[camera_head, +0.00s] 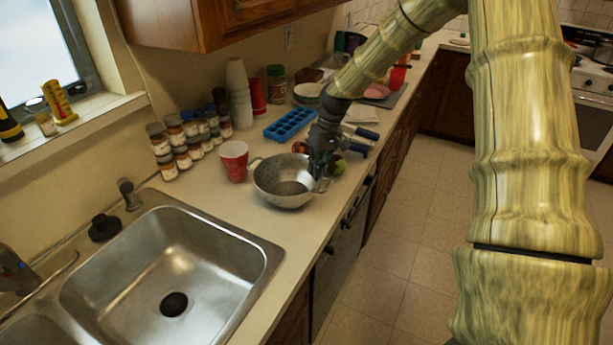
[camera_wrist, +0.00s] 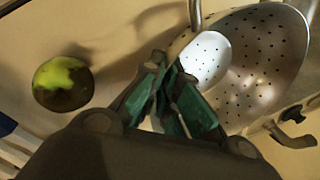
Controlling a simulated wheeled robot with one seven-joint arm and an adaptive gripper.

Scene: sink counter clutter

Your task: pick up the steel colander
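The steel colander (camera_head: 284,190) is a round perforated metal bowl standing on the counter, right of the sink, with a handle on each side. My gripper (camera_head: 321,170) is at its right rim, above the counter's front part. In the wrist view the colander (camera_wrist: 262,65) fills the upper right, its holes and handles showing. My gripper's teal-padded fingers (camera_wrist: 168,65) point at its near rim, tips close together. The rim runs behind or between the tips. I cannot tell whether they press on it.
A red cup (camera_head: 234,161) stands just left of the colander. A green-and-dark round fruit (camera_wrist: 62,83) lies beside my gripper. A blue ice tray (camera_head: 290,125) lies behind. Several spice jars (camera_head: 174,142) line the wall. The sink (camera_head: 262,262) is at front left.

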